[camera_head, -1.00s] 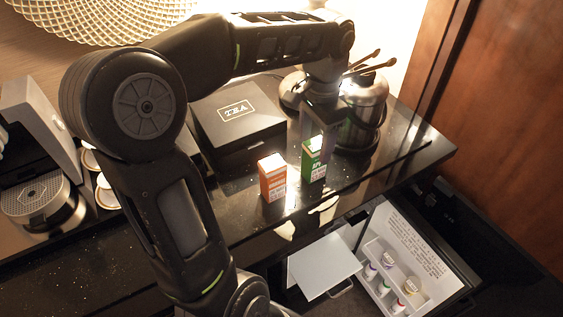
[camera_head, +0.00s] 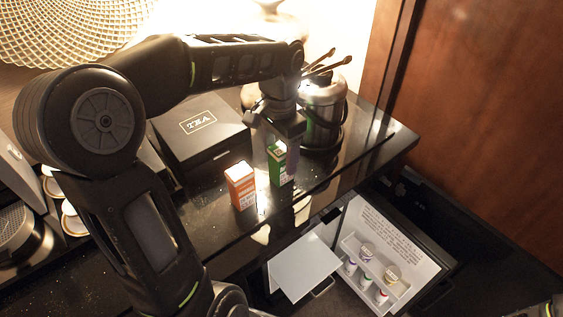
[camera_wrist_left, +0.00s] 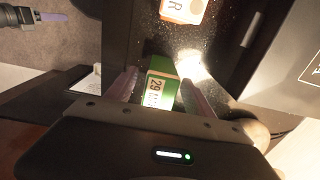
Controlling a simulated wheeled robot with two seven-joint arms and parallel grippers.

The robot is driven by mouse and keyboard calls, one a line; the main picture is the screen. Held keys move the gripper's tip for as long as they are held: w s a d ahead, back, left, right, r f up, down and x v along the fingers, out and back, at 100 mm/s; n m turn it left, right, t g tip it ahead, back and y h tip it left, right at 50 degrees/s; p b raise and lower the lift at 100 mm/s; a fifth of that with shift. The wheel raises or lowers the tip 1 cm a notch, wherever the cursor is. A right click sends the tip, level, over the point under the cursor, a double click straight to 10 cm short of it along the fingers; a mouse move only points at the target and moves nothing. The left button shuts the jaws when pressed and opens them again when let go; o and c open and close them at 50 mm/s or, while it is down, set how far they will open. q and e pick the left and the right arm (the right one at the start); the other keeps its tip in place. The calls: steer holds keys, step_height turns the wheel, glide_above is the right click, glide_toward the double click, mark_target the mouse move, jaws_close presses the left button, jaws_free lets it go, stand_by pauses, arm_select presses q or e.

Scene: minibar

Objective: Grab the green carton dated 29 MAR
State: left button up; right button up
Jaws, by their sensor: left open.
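The green carton (camera_head: 274,168) stands upright on the black counter, right of an orange carton (camera_head: 241,186). In the left wrist view the green carton (camera_wrist_left: 160,88) shows a white label with "29"; the rest of its date is too small to read. My left gripper (camera_head: 281,152) is over the green carton and partly hides it. In the wrist view its two fingers lie open on either side of the carton, with gaps visible. The orange carton (camera_wrist_left: 184,10) is beyond the fingertips. Part of my right gripper (camera_wrist_left: 52,16) shows at the wrist view's top left; its jaw state is unclear.
A black TEA box (camera_head: 205,140) stands behind the cartons. A metal ice bucket (camera_head: 322,110) with tongs is close to the right of my left gripper. Below the counter edge, an open drawer holds a white tray (camera_head: 352,243) with several small bottles.

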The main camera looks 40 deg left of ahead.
mark_target(282, 167)
arm_select(q)
steer(key=f+p, duration=0.1)
steer(key=f, duration=0.4)
steer(key=shift+w, duration=0.2)
steer(key=shift+c, duration=0.5)
jaws_close()
stand_by(0.3)
